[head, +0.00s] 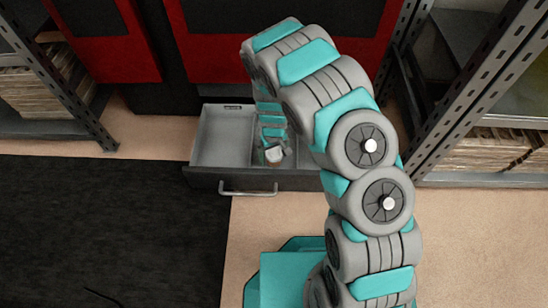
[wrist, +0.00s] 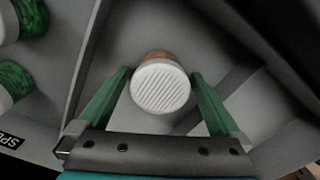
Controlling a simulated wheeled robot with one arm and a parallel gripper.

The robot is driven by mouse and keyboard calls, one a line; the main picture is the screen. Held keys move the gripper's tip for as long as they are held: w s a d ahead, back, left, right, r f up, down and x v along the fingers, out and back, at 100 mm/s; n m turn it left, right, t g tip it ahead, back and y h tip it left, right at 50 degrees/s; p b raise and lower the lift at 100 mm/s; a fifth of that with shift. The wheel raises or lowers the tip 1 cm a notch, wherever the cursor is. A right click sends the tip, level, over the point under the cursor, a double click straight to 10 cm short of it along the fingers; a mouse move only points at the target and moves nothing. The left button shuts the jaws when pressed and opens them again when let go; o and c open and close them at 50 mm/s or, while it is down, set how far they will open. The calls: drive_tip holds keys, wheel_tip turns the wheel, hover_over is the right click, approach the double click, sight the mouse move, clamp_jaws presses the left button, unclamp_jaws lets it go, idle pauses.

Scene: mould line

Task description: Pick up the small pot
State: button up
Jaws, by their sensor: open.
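The small pot (wrist: 160,86) has a white ribbed lid and an orange-brown body that shows just past the lid. In the wrist view it is in a grey compartment of the open drawer (head: 222,138). My gripper (wrist: 160,76) is open, with one green finger on each side of the pot. A narrow gap seems to show at each finger, but I cannot tell how deep the fingers reach. In the head view my arm reaches down into the drawer and hides much of its right part.
Grey drawer walls and dividers stand close around my gripper. In the wrist view, green-sided round things (wrist: 30,17) lie at the left, past a divider. The dark drawer front carries a metal handle (head: 248,192). Metal shelving (head: 480,85) stands at the right.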

drive_tip(key=c, duration=1.4)
drive_tip(key=shift+c, duration=0.2)
